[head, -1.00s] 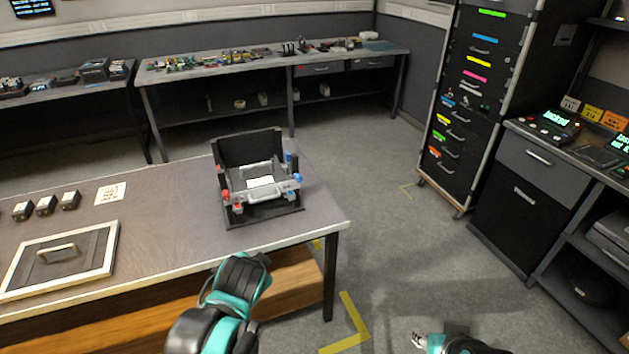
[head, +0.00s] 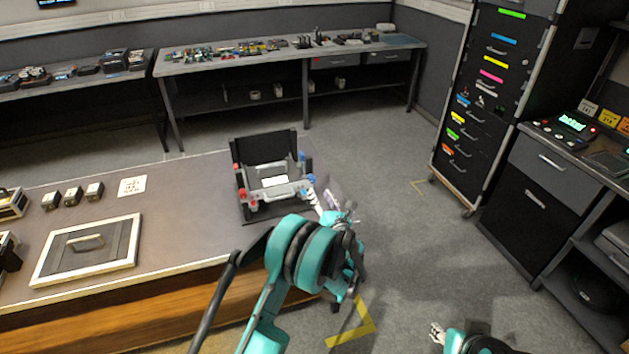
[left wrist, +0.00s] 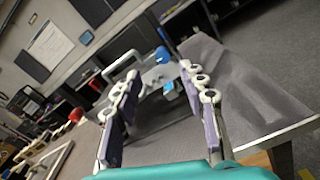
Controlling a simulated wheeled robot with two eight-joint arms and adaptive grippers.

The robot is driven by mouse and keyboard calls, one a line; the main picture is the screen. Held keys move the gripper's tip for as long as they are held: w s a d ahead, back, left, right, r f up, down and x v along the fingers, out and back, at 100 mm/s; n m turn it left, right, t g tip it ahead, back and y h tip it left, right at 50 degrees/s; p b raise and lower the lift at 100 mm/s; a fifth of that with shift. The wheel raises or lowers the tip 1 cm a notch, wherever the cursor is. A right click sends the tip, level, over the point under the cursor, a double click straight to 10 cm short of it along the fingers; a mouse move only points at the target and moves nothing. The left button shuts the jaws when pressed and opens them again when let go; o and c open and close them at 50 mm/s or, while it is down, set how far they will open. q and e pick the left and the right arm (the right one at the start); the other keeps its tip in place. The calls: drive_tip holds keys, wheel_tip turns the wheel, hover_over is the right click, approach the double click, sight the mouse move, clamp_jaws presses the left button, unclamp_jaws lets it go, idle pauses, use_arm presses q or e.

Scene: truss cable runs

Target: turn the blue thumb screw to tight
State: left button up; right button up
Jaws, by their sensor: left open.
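A black and grey fixture (head: 272,188) with a handle stands on the near table, with red knobs on its left and blue knobs on its right. One blue knob (head: 311,178) sits at its front right corner, just beyond my left gripper (head: 322,200). In the left wrist view, a round blue knob (left wrist: 162,54) and a lighter blue part (left wrist: 168,86) show between the open fingers of my left gripper (left wrist: 158,66), apart from them. I cannot tell which blue part is the thumb screw. My right gripper (head: 437,332) is low at the bottom, away from the table; its jaw state is unclear.
A framed panel with a handle (head: 87,252) and several small black blocks lie on the table's left. The table's right edge is close to the fixture. A drawer cabinet (head: 490,110) stands at right, with open floor (head: 400,240) between.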

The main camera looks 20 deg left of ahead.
sight(313, 181)
use_arm(q)
drive_tip(key=shift+m, duration=0.4)
drive_tip(key=b+x, duration=0.1)
drive_tip(key=x, duration=0.6)
drive_tip(key=shift+w+a+f+b, duration=0.1)
drive_tip(key=shift+w+f+b, duration=0.1)
drive_tip(key=shift+w+b, duration=0.2)
clamp_jaws()
